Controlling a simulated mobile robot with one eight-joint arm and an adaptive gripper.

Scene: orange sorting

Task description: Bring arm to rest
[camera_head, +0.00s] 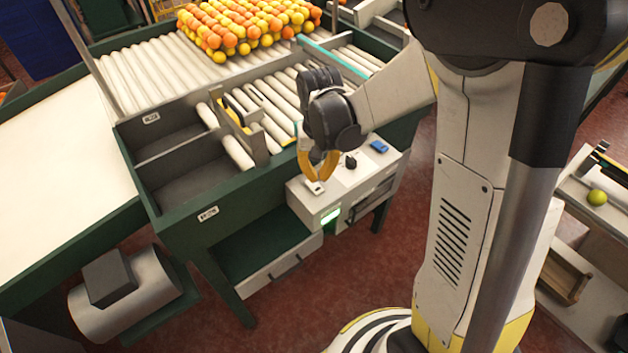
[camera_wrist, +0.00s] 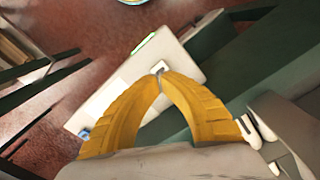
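My gripper (camera_head: 318,178) has yellow curved fingers and hangs from my bent arm, over the left part of the white control box (camera_head: 335,190). In the wrist view the fingertips of my gripper (camera_wrist: 160,76) meet, with no orange between them. Behind the tips is a pale plate on the control box (camera_wrist: 186,62); whether the tips touch it, I cannot tell. The box carries a black knob (camera_head: 350,162), a blue part (camera_head: 379,146) and a lit green display (camera_head: 331,216).
The green sorting table (camera_head: 180,226) has two empty dark bins (camera_head: 185,178) and white rollers (camera_head: 150,75). Many oranges and yellow fruits (camera_head: 240,25) lie at the back. A yellow-green fruit (camera_head: 597,197) sits on a shelf at right. Red floor lies between.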

